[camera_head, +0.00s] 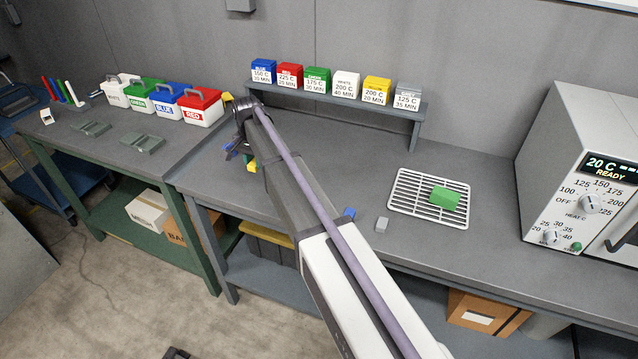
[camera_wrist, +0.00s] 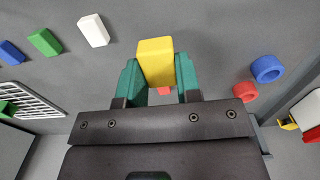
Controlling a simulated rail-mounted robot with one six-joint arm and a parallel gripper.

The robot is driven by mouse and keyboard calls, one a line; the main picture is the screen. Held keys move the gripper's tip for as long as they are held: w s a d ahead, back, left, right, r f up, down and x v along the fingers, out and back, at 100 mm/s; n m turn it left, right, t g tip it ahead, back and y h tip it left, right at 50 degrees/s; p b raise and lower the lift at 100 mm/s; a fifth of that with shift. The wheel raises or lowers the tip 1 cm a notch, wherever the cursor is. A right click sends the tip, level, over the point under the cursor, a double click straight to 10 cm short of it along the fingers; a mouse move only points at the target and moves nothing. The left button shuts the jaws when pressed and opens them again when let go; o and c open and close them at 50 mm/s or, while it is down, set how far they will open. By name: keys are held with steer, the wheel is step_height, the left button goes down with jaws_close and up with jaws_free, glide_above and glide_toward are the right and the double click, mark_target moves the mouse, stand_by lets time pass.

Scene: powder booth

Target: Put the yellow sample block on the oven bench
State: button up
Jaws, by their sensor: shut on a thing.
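My gripper (camera_head: 243,145) is over the left part of the oven bench (camera_head: 490,190), near the left end of the label shelf; my arm partly hides it in the head view. In the wrist view my gripper (camera_wrist: 157,78) has its green fingertips shut on the yellow sample block (camera_wrist: 155,60). A small part of the yellow block (camera_head: 252,165) shows below the gripper in the head view. I cannot tell the gap between block and bench top.
The oven (camera_head: 575,150) stands right. The label shelf (camera_head: 330,97) runs behind. Blue (camera_wrist: 267,69) and red (camera_wrist: 245,91) rings lie beside my gripper.

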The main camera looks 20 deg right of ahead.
steer(key=b, duration=0.6)
glide_above(262, 190)
step_height(262, 190, down, 6)
steer(key=shift+s+f, duration=0.1)
steer(key=shift+s, duration=0.05)
step_height(262, 190, down, 4)
steer(key=b, duration=0.4)
steer(key=shift+f+b, duration=0.15)
steer(key=shift+b, duration=0.15)
steer(key=shift+r+p, duration=0.3)
steer(key=shift+c, duration=0.4)
steer(key=shift+f, duration=0.25)
steer(key=o, duration=1)
steer(key=shift+r, duration=0.1)
